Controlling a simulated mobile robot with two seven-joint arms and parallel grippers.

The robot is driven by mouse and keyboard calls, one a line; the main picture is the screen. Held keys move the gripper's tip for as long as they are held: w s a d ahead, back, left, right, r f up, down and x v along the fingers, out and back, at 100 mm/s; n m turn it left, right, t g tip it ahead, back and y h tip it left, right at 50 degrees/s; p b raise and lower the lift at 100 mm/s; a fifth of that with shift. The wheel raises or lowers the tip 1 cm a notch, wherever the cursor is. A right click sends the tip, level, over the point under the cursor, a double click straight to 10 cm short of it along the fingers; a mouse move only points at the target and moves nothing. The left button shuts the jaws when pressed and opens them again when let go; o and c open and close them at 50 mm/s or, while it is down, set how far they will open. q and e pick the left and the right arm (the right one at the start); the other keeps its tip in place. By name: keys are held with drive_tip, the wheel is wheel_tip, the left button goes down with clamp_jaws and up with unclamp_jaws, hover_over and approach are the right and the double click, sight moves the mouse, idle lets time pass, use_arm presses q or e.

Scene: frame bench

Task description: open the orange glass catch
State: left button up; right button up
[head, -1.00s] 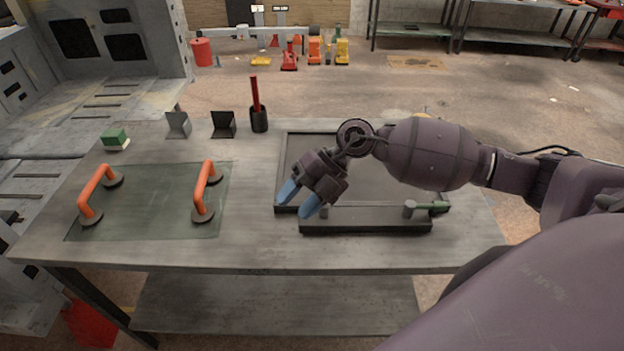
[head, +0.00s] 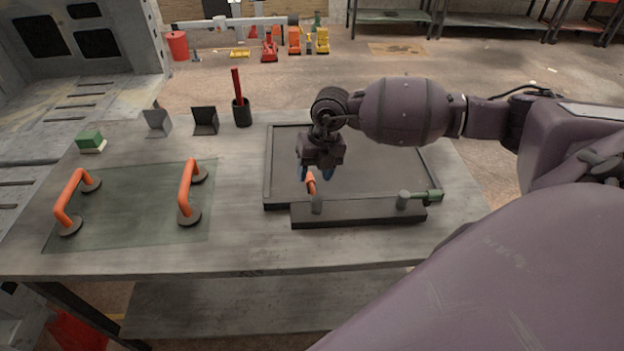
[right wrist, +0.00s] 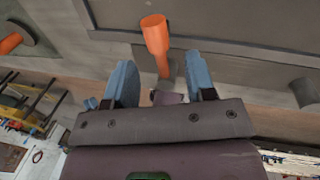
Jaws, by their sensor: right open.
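The orange glass catch (head: 311,183) is a small lever on a grey post at the near side of the dark frame (head: 268,170), on the bench. It points away from the post, over the frame's opening. My right gripper (head: 317,174) is open just above it, with blue fingertips pointing down. In the right wrist view the orange catch (right wrist: 156,36) lies between and beyond the two fingertips (right wrist: 160,68), with no visible contact. A green catch (head: 432,195) sits on the right post, pointing right. My left gripper is not in view.
A glass pane (head: 130,220) with two orange handles (head: 187,185) lies on the bench at left. A red stick stands in a black cup (head: 242,113) behind. Two small angled brackets (head: 205,121) and a green-and-white block (head: 90,141) are at the back left.

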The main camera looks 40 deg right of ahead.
drive_tip(key=shift+w+a+f, duration=0.1)
drive_tip(key=shift+a+f, duration=0.05)
drive_tip(key=shift+f, duration=0.55)
drive_tip(key=shift+a+f, duration=0.15)
drive_tip(key=shift+f, duration=0.55)
clamp_jaws()
